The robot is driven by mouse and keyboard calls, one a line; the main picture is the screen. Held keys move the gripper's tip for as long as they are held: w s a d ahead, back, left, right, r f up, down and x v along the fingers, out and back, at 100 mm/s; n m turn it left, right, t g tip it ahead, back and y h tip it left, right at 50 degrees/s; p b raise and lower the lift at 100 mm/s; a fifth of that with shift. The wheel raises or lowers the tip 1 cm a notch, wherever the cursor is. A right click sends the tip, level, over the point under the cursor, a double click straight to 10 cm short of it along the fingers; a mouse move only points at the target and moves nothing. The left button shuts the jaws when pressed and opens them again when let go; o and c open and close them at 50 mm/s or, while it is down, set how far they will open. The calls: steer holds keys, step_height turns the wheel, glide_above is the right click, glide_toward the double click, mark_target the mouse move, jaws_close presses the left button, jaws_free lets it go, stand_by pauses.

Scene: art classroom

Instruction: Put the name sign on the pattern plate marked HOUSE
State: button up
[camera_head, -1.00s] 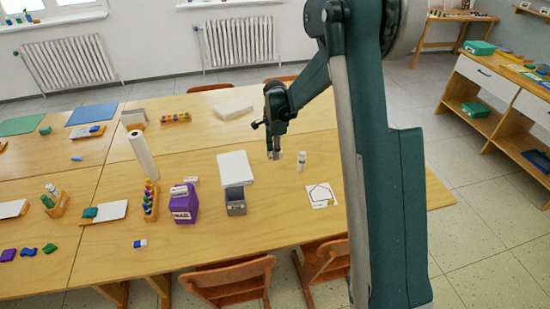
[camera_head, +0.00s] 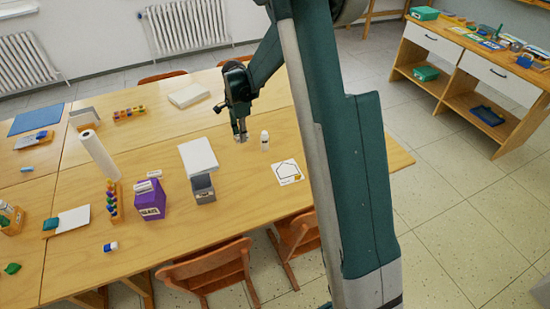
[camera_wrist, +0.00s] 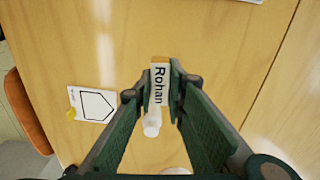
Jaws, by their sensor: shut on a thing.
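My gripper (camera_head: 240,138) is above the big table, to the left of the white bottle. In the wrist view, my gripper (camera_wrist: 161,82) is shut on the name sign (camera_wrist: 160,88), a small white block with a wooden edge that reads "Rohan". The sign appears held clear of the table. The white pattern plate (camera_head: 288,172) with a house-shaped outline lies flat to the right of and nearer than the gripper. It also shows at the left in the wrist view (camera_wrist: 94,104). Any word on it is too small to read.
The white bottle (camera_head: 265,141) stands between gripper and plate; it shows just below the sign in the wrist view (camera_wrist: 152,122). A grey bin (camera_head: 203,190), a white pad (camera_head: 198,156) and a purple box (camera_head: 150,199) stand to the left. Chairs (camera_head: 298,235) stand at the near edge.

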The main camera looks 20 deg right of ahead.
glide_above(288, 172)
steer(key=shift+w+r+m, duration=0.15)
steer(key=shift+r+m, duration=0.2)
steer(key=shift+m, duration=0.05)
steer(key=shift+f, duration=0.1)
steer(key=shift+f+b, duration=0.65)
steer(key=shift+f, duration=2.4)
steer(key=shift+f, duration=0.1)
steer(key=shift+f+b, duration=0.4)
steer(key=shift+f, duration=1.35)
steer(key=shift+f, duration=0.2)
steer(key=o, duration=0.8)
steer(key=shift+c, duration=0.2)
steer(key=shift+r, duration=0.15)
